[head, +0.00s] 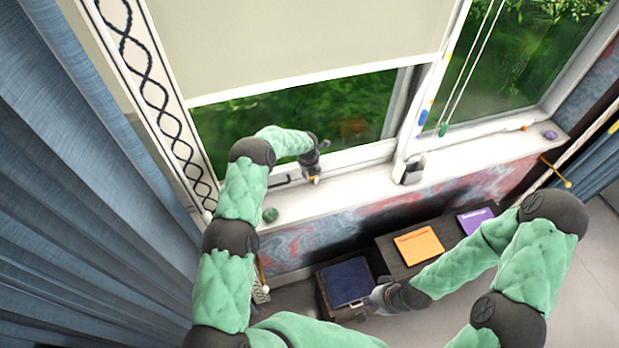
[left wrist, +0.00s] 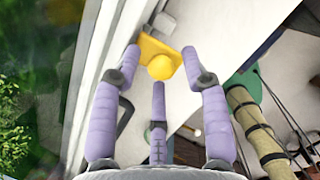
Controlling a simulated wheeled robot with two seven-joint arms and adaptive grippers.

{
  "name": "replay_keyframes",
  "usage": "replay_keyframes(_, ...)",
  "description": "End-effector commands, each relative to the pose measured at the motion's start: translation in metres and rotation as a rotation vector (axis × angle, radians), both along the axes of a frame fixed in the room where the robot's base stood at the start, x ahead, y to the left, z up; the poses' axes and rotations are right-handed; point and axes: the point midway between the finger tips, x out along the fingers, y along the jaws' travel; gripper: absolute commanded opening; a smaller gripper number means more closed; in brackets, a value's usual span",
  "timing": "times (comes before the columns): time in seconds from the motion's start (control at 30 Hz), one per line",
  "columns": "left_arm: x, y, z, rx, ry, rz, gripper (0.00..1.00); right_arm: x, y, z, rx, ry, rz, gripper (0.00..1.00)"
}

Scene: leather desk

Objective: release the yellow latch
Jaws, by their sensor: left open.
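The yellow latch, a flat plate with a round knob, shows in the left wrist view (left wrist: 160,66) by the white window frame. It shows as a small yellow-orange spot under my left gripper in the head view (head: 314,180). My left gripper (left wrist: 160,85) is open, with purple fingers spread around the latch; two side fingertips are near the plate's edges. I cannot tell whether they touch it. My right gripper (head: 372,300) is low, beside a box with a dark blue top, away from the window; its fingers are too small to read.
A white sill (head: 370,192) runs under the window, with a green ball (head: 270,215) and a purple knob (head: 550,134) on it. A pale blind (head: 300,45) covers the upper pane. Blue curtain (head: 70,170) hangs at left. A dark desk (head: 400,262) carries an orange sheet (head: 419,245).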

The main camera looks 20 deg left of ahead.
Motion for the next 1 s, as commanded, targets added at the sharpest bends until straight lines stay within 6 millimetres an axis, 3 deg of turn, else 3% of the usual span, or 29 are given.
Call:
replay_keyframes(0.53,-0.005,-0.004,-0.006,0.065,-0.093,-0.004,0.46,0.000,0.000,-0.005,0.000,0.000,0.000,0.00)
replay_keyframes(1.0,-0.008,-0.006,-0.012,0.125,-0.183,-0.002,0.46,0.000,0.000,-0.027,0.000,0.000,0.000,0.00)
